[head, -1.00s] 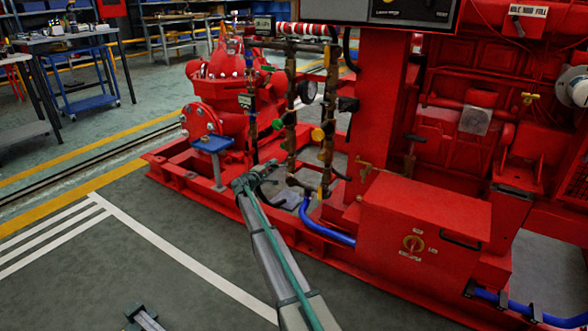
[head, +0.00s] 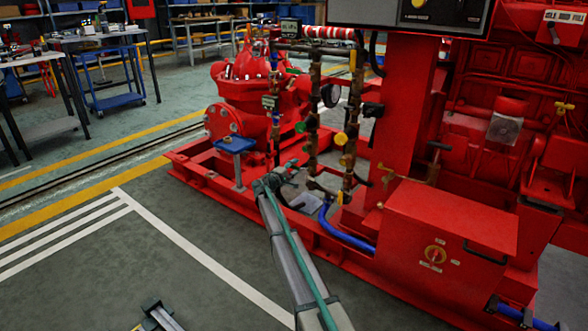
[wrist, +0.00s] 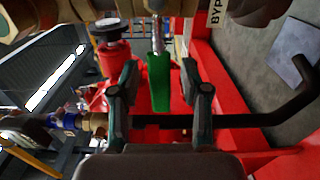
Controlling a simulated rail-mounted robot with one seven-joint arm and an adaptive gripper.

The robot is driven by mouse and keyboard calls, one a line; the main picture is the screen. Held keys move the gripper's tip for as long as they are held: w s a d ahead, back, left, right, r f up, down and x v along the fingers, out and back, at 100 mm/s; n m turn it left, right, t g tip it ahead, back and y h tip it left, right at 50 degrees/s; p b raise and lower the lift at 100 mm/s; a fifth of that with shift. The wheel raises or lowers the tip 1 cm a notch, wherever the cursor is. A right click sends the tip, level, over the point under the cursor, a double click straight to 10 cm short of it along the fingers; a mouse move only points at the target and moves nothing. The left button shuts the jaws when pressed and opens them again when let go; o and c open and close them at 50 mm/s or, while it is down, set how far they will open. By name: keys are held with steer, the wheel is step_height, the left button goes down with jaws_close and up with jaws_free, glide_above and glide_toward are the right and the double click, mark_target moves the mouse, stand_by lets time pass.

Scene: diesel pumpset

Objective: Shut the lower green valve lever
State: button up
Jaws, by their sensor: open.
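A green valve lever (wrist: 159,82) hangs from a metal stem in the middle of the wrist view. My gripper (wrist: 160,98) is open, with one dark finger on each side of the lever and a visible gap on both sides. In the head view my gripper (head: 280,178) is at the low end of the brass pipework, in front of the red pumpset. The lever between my fingers cannot be made out there. Another green handle (head: 300,127) shows higher on the pipes in the head view.
Brass pipes with yellow handles (head: 341,138) stand close to the right of my gripper. A blue hose (head: 345,232) and red control box (head: 450,225) are further right. In the wrist view, a black bent bar (wrist: 290,108) lies to the right and a black-topped red part (wrist: 112,50) upper left.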

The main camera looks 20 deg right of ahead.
steer(key=v, duration=1.2)
steer(key=s+f+m+g+y+p, duration=0.1)
steer(key=s+f+g+y+p, duration=0.15)
steer(key=s+f, duration=0.55)
steer(key=s+f+m+g+y+p, duration=0.2)
steer(key=s+f+g+p, duration=0.15)
steer(key=s, duration=0.85)
steer(key=s+f+m+g+y+p, duration=0.15)
steer(key=s+f+p, duration=0.35)
steer(key=s, duration=0.5)
steer(key=s+a+g+y+p, duration=0.2)
steer(key=s+p, duration=0.3)
steer(key=s, duration=0.5)
steer(key=s+a+g+y+p, duration=0.1)
steer(key=s+g+y+p, duration=0.2)
steer(key=s, duration=0.7)
steer(key=s+a+r+m+g+y+p, duration=0.1)
steer(key=s+r+p, duration=0.5)
steer(key=s, duration=0.5)
steer(key=s+a+r+m+g+y+p, duration=0.1)
steer(key=s+a+r+g+p, duration=0.1)
steer(key=s+r+p, duration=0.5)
steer(key=s+a+r+m+g+y+p, duration=0.1)
steer(key=s+r+p, duration=0.5)
steer(key=s+p, duration=0.6)
steer(key=s+a+g, duration=0.1)
steer(key=s, duration=0.2)
steer(key=shift+s+a+r+p, duration=0.15)
steer(key=shift+s+r+p, duration=0.15)
steer(key=shift+s+r, duration=0.1)
